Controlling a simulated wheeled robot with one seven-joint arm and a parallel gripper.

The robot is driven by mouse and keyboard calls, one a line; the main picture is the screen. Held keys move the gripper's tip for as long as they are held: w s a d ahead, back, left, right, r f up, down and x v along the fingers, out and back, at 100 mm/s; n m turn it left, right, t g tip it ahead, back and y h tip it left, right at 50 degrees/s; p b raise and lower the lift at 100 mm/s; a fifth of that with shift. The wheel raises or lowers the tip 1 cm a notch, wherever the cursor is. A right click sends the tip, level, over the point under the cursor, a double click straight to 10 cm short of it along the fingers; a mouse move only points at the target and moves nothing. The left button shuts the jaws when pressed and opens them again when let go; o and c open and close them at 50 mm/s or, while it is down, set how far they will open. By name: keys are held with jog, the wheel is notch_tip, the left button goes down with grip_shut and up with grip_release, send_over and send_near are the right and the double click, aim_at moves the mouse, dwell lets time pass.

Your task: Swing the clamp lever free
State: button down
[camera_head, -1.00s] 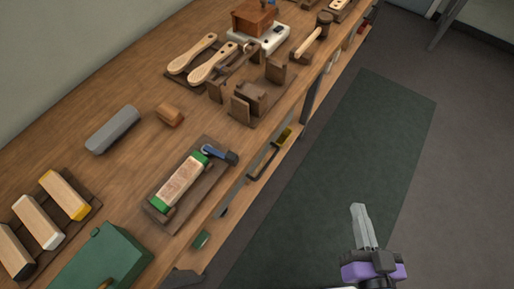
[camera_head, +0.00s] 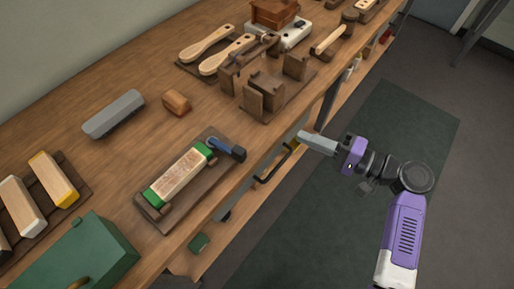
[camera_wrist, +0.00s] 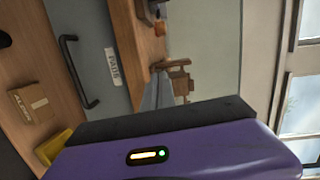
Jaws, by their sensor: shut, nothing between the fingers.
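The clamp lever (camera_head: 227,149), blue with a dark end, lies at the right end of a brown wooden fixture (camera_head: 160,217) in the head view. A brush block (camera_head: 180,175) with green ends sits in that fixture, next to the lever. My gripper (camera_head: 303,137) is shut and empty, beside the bench's front edge, to the right of the lever and apart from it.
Wooden blocks on a board (camera_head: 270,98) stand beyond the fixture. A grey block (camera_head: 113,114) and a small brown block (camera_head: 176,103) lie behind it. A green box (camera_head: 85,255) is at lower left. A dark drawer handle (camera_wrist: 75,72) shows in the wrist view. The green floor mat is clear.

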jog(key=s+a+r+n+g+y, duration=0.2)
jog(key=s+g, duration=0.1)
send_near(225, 147)
jog(key=w, duration=0.2)
jog(key=w+r, duration=0.1)
jog(key=w, duration=0.2)
jog(key=shift+w+r+p, duration=0.2)
jog(key=shift+w+p, duration=0.05)
jog(key=shift+p, duration=0.05)
jog(key=s+a, duration=0.1)
jog(key=s, duration=0.1)
jog(key=shift+s+a+p, duration=0.25)
jog(key=shift+a+p, duration=0.15)
jog(key=shift+s+a, duration=0.25)
jog(key=shift+s, duration=0.15)
